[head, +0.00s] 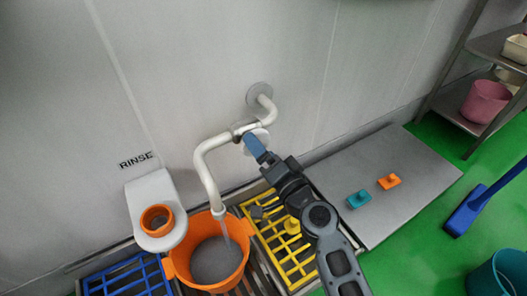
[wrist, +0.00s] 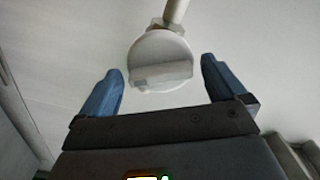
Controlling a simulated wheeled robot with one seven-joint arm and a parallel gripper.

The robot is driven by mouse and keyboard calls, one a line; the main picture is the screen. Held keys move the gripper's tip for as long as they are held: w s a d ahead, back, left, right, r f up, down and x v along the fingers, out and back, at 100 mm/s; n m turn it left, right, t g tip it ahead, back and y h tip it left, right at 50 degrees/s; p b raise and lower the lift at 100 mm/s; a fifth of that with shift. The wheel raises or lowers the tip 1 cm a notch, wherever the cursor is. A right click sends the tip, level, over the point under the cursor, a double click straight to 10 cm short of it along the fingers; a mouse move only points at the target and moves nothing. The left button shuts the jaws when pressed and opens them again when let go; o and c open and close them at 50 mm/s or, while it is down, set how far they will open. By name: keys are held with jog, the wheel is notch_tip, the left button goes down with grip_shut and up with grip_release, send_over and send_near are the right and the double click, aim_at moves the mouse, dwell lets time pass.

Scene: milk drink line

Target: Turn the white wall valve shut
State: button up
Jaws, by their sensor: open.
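The white wall valve (head: 262,133) sits on a white pipe (head: 208,160) that comes out of the wall and bends down to a spout. In the wrist view its round white knob (wrist: 148,50) has a flat raised bar across its face, lying nearly level. My gripper (head: 252,146) is at the valve; in the wrist view its blue fingers (wrist: 162,66) are open, one to each side of the knob, with gaps at both sides. In the head view the fingers partly hide the knob. A thin greyish stream (head: 227,236) appears to run from the spout into an orange bucket (head: 176,268).
The bucket holds grey liquid and stands between a blue rack (head: 128,278) and a yellow rack (head: 278,246). A white wall holder (head: 150,190) holds an orange ring. A grey panel (head: 400,170) with teal and orange knobbed pieces lies right. A steel shelf (head: 462,75) stands farther right.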

jog(key=c, duration=0.9)
jog(key=shift+m, duration=3)
jog(key=shift+c, duration=0.2)
jog(key=o, duration=0.9)
jog(key=shift+o, duration=0.2)
jog(key=shift+s, duration=0.1)
